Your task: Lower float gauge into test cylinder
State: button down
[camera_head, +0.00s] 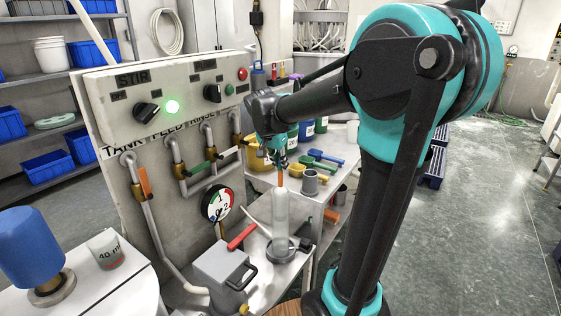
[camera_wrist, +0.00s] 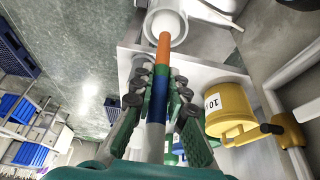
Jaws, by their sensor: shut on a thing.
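The float gauge is a slim rod with an orange end (camera_wrist: 163,48) and a blue band (camera_wrist: 158,95). My gripper (camera_wrist: 160,85) is shut on it at the blue band. In the head view my gripper (camera_head: 281,160) is above the test cylinder, and the orange end (camera_head: 280,178) points down at its mouth. The test cylinder (camera_head: 281,212) is clear and upright on a dark round base. Its pale rim (camera_wrist: 178,14) shows behind the orange end in the wrist view. I cannot tell whether the tip is inside the mouth.
A grey box (camera_head: 222,268) with a handle, a red-handled tool (camera_head: 242,237) and a round dial (camera_head: 217,204) are left of the cylinder. A grey cup (camera_head: 310,182) and colored scoops lie behind it. A yellow jug (camera_wrist: 230,115) is right of my gripper in the wrist view.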

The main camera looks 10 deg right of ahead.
aim_at(279, 190)
jog(key=shift+f, duration=6.05)
jog(key=c, duration=1.4)
grip_release()
jog(key=shift+c, duration=0.2)
jog(key=v, duration=1.2)
jog(key=s+d+f+n+t+y, duration=0.1)
jog(key=s+d+f+n+y, duration=0.2)
jog(key=s+f+n, duration=0.6)
jog(key=s+d+f, duration=0.2)
jog(key=s+f, duration=0.5)
jog(key=s, duration=0.2)
jog(key=shift+d, duration=0.2)
